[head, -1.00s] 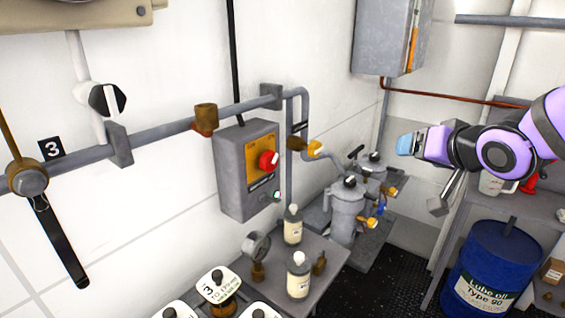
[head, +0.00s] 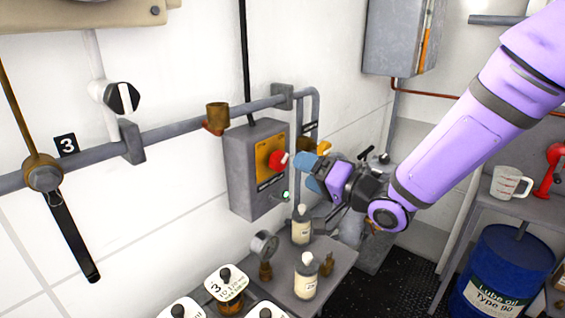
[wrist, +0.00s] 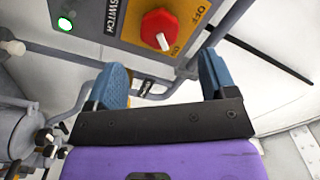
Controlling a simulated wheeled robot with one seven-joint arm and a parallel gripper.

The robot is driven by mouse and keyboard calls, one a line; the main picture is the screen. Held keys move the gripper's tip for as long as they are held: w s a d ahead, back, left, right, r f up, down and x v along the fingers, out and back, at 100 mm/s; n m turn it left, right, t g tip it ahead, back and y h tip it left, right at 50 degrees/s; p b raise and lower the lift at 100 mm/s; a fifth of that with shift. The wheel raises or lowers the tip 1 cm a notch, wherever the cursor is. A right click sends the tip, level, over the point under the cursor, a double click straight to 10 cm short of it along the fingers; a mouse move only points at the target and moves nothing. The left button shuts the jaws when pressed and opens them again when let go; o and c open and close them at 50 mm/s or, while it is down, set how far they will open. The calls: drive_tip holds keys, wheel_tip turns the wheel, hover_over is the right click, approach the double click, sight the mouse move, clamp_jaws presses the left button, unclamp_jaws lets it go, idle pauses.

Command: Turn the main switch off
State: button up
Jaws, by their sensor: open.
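The main switch is a red rotary knob (head: 277,160) on a yellow plate on the front of a grey box (head: 240,180) on the wall. In the wrist view the red knob (wrist: 158,27) has a white pointer mark on the side towards the "ON" lettering; "OFF" is printed farther off. My gripper (head: 309,172) is just right of the knob and apart from it. In the wrist view my gripper (wrist: 163,72) has its two blue fingers spread wide, empty, with the knob beyond the gap between them.
A green-lit button (head: 285,195) sits below the knob on the box. A grey pipe (head: 180,130) runs along the wall above. Two bottles (head: 305,276) and a gauge (head: 264,246) stand on the shelf below. A blue drum (head: 505,270) is at right.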

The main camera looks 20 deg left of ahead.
sight(284, 162)
drive_tip(key=x, duration=0.7)
drive_tip(key=shift+w+a, duration=0.15)
drive_tip(key=shift+a, duration=0.1)
drive_tip(key=c, duration=0.9)
